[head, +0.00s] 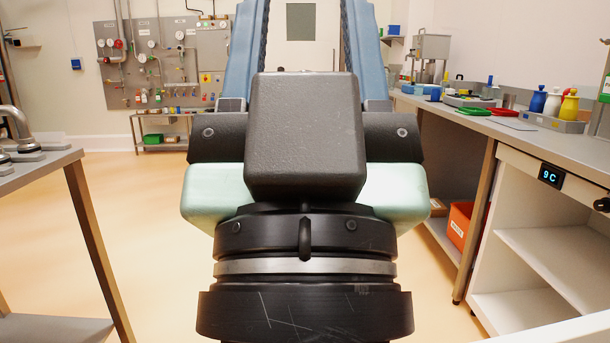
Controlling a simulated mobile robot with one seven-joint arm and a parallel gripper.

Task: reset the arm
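My arm fills the middle of the head view, a dark block (305,135) above black and silver ring joints (305,265), with pale green parts on both sides. Two blue members rise behind it to the top edge. My gripper and its fingers do not show, so what it holds, if anything, cannot be seen. No powder hopper can be clearly made out; my arm hides the centre of the room.
A right-hand counter (480,120) carries bottles (553,102), trays and a metal apparatus (431,48). Below are a white cabinet (540,240) with a "9C" display and an orange bin (460,223). A table (38,168) stands left. A gauge panel (160,60) is behind. Floor (150,215) is clear left of my arm.

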